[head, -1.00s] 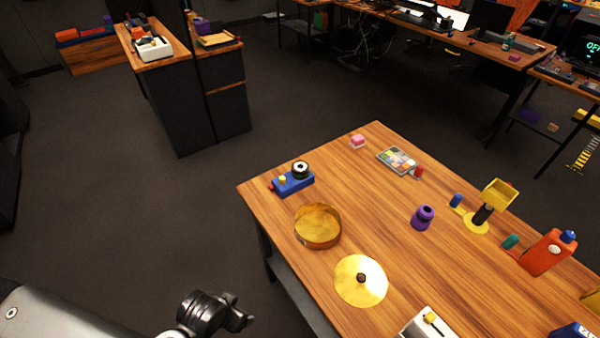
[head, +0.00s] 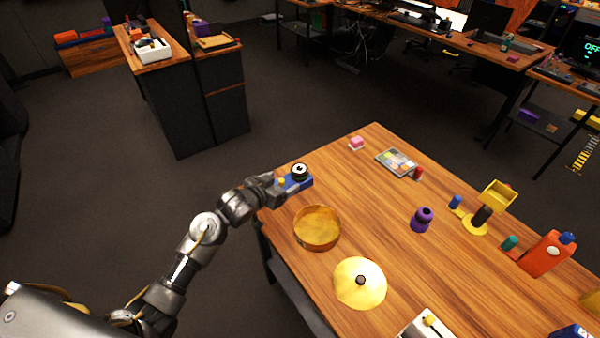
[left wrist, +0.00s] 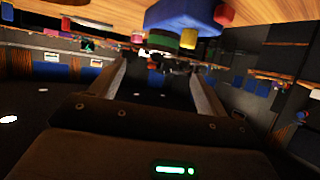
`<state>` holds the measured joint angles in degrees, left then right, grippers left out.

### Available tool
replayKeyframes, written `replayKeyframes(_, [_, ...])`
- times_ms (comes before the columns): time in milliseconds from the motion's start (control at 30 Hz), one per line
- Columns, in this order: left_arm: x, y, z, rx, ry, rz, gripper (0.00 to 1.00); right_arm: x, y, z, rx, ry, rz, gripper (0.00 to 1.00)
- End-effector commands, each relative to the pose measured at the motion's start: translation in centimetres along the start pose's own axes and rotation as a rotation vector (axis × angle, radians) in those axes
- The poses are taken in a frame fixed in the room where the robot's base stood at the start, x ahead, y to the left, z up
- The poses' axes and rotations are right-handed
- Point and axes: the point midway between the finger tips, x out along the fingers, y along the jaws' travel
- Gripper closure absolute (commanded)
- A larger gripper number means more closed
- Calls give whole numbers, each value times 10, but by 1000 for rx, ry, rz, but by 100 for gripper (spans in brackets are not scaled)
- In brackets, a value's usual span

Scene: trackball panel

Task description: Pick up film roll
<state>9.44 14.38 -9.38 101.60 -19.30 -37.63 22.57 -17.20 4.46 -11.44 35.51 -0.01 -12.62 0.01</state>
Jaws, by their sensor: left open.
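A blue panel (head: 299,184) stands at the table's far left corner with a round black part with a white centre (head: 299,170) on top. It also shows at the top of the left wrist view (left wrist: 180,14), with a yellow part and red parts on it. My left gripper (head: 276,184) is at the panel's left end and hides that end. Its two fingers stand apart and nothing shows between them in the left wrist view (left wrist: 160,68). I cannot tell for certain which object is the film roll; a purple spool-like object (head: 422,220) stands mid-table. My right gripper is not in view.
The table's left edge runs below my left arm.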

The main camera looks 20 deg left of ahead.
Motion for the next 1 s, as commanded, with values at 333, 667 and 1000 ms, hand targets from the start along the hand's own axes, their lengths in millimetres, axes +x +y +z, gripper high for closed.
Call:
replayKeyframes(333, [27, 0, -6, -3, 13, 9, 24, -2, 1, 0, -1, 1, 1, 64])
replayKeyframes(667, [59, 0, -6, -1, 13, 8, 24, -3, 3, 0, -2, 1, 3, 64])
replayKeyframes(1000, [83, -4, -11, -3, 12, 7, 24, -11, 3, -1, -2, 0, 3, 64])
